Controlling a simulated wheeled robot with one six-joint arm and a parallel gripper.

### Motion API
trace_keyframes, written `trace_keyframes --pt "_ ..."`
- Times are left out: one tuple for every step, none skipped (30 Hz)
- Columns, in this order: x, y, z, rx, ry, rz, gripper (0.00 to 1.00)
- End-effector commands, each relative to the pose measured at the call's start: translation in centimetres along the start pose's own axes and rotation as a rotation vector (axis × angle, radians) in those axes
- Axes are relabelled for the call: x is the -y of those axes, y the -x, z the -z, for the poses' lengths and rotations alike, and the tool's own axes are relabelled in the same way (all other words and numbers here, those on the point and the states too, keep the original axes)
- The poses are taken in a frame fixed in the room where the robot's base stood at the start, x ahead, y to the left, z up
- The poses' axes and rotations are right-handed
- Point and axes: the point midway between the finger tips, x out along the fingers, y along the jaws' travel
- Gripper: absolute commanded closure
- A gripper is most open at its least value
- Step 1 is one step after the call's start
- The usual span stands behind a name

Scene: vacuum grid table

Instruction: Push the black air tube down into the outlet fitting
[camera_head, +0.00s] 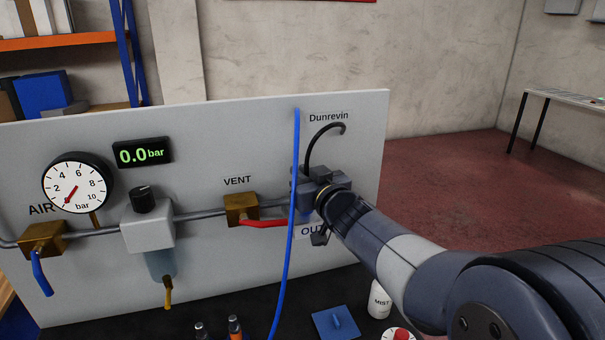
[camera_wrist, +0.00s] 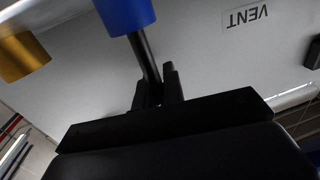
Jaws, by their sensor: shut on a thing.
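The black air tube (camera_head: 322,138) arcs up and over from my gripper (camera_head: 318,187) in the head view. In the wrist view my gripper (camera_wrist: 157,90) is shut on the tube (camera_wrist: 146,58), which runs from between the fingers to the blue outlet fitting (camera_wrist: 125,14). The tube's end meets the fitting's mouth in the picture; how deep it sits, or whether it only touches, I cannot tell. In the head view the fitting is mostly hidden behind my gripper and a blue hose, above the partly covered OUT label (camera_head: 310,231).
The blue hose (camera_head: 293,170) hangs close left of my gripper. The brass VENT valve (camera_head: 241,208) with its red lever (camera_head: 264,223) is further left. The display (camera_head: 142,152) reads 0.0 bar. A white MIST bottle (camera_head: 379,303) and a blue plate (camera_head: 336,322) stand below on the bench.

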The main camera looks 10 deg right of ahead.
Motion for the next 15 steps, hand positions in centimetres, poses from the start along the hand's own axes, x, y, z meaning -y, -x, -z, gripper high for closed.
trace_keyframes --pt "0.0 0.0 0.05 0.0 0.0 0.0 1.0" --pt "0.0 0.0 0.05 0.0 0.0 0.0 1.0" --pt "0.0 0.0 0.06 0.0 0.0 0.0 1.0" --pt "0.0 0.0 0.06 0.0 0.0 0.0 1.0" --pt "0.0 0.0 0.06 0.0 0.0 0.0 0.89" --pt "0.0 0.0 0.06 0.0 0.0 0.0 0.85" --pt "0.0 0.0 0.06 0.0 0.0 0.0 0.83" --pt "0.0 0.0 0.07 0.0 0.0 0.0 0.8" --pt "0.0 0.0 0.07 0.0 0.0 0.0 0.77" --pt "0.0 0.0 0.07 0.0 0.0 0.0 0.75" --pt "0.0 0.0 0.07 0.0 0.0 0.0 0.72" --pt "0.0 0.0 0.07 0.0 0.0 0.0 0.69" --pt "0.0 0.0 0.07 0.0 0.0 0.0 0.67" --pt "0.0 0.0 0.07 -0.001 0.0 0.0 0.65" --pt "0.0 0.0 0.07 -0.001 0.0 0.0 0.65"
